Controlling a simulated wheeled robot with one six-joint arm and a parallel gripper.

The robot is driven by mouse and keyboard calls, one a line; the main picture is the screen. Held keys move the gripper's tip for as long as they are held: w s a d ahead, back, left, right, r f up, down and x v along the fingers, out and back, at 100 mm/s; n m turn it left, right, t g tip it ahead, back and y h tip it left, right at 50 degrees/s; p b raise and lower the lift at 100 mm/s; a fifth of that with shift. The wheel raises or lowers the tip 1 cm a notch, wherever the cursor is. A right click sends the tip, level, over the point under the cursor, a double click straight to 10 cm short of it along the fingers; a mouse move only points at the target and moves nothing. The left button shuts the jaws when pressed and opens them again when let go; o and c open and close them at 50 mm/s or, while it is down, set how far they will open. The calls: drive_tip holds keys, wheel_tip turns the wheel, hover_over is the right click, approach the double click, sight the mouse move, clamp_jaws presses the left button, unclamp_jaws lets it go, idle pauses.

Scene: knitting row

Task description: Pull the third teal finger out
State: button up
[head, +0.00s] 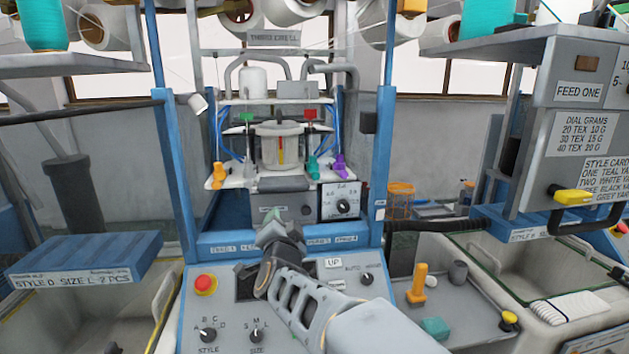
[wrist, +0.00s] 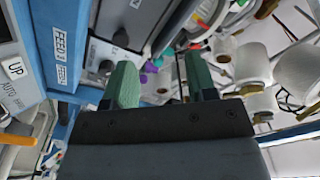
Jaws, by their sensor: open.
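On the knitting machine's white plate, a teal finger (head: 313,167) stands at the right, beside a purple finger (head: 339,165). An orange finger (head: 218,176) stands at the plate's left. Only one clump of teal shows there, and I cannot tell a third teal finger apart. My gripper (head: 278,230) is in front of and below the plate, apart from the fingers. In the wrist view its two green fingertips (wrist: 162,80) are spread with nothing held between them. Small purple and teal pieces (wrist: 150,67) show beyond the gap.
Blue posts (head: 386,150) flank the machine. Below is the control panel with a red button (head: 205,284) and knobs. A dial box (head: 343,203) sits right under the plate. White yarn cones (wrist: 252,64) hang above. A grey tray (head: 455,318) with loose parts lies at right.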

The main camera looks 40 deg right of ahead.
sight(315, 178)
drive_tip(key=w+d+r+m+h+p, duration=0.1)
drive_tip(key=w+d+r+h, duration=0.1)
drive_tip(key=d, duration=0.2)
drive_tip(key=w+d+r+m+g+h+p, duration=0.1)
drive_tip(key=w+d+m, duration=0.1)
drive_tip(key=d, duration=0.3)
drive_tip(key=w+d+r+m+g+h+p, duration=0.1)
drive_tip(key=w+d+r+m+h, duration=0.1)
drive_tip(key=d, duration=0.3)
drive_tip(key=shift+w+d+r+h+p, duration=0.1)
drive_tip(key=shift+w+r+h+p, duration=0.1)
drive_tip(key=shift+w, duration=0.25)
drive_tip(key=shift+w+d+r+h+p, duration=0.1)
drive_tip(key=shift+w+p, duration=0.05)
drive_tip(key=shift+w, duration=0.25)
clamp_jaws()
